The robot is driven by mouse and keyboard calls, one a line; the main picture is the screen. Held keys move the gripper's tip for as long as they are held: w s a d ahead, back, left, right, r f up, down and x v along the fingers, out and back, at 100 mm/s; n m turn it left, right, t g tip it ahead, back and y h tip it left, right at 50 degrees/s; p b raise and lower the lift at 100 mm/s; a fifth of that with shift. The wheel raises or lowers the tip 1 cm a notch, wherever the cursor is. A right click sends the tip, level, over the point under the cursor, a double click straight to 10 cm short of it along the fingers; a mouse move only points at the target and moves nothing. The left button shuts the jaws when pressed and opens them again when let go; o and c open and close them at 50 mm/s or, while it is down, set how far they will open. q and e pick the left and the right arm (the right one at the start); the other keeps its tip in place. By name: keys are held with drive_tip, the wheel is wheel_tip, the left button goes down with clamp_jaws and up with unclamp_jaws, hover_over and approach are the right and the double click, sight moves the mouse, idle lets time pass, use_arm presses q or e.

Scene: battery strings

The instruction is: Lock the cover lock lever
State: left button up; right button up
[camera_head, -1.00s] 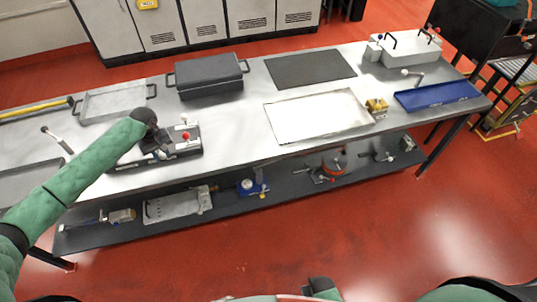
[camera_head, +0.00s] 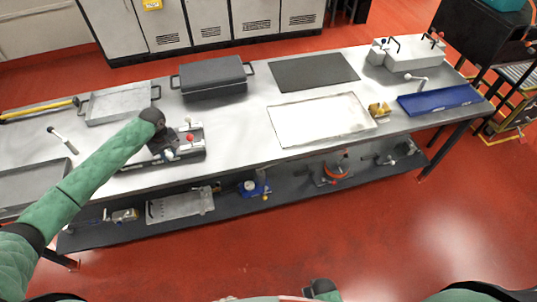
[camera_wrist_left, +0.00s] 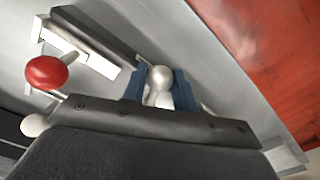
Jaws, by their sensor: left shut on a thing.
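A dark fixture (camera_head: 192,150) with a red knob (camera_head: 190,138) and pale knobs stands near the front edge of the table, left of the middle. My left gripper (camera_head: 170,155) is over its left part, with the arm coming in from the left. In the left wrist view, the blue fingers (camera_wrist_left: 159,88) are shut around a pale round lever knob (camera_wrist_left: 160,78). The red ball knob (camera_wrist_left: 46,73) stands apart to the left of the fingers there. The lever's lower part is hidden behind the gripper body.
A dark lidded case (camera_head: 213,78) and a grey tray (camera_head: 118,104) stand behind the fixture. A white tray (camera_head: 320,120) lies to the right. A lower shelf (camera_head: 228,208) holds several tools. The tabletop between fixture and white tray is clear.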

use_arm(q)
drive_tip(key=shift+w+d+n, duration=0.15)
drive_tip(key=shift+d+n, duration=0.1)
drive_tip(key=shift+n, duration=0.15)
drive_tip(key=shift+w+d+n, duration=0.35)
drive_tip(key=shift+n, duration=0.35)
drive_tip(key=o, duration=0.9)
drive_tip(key=shift+a, duration=0.1)
drive_tip(key=shift+r, duration=3.55)
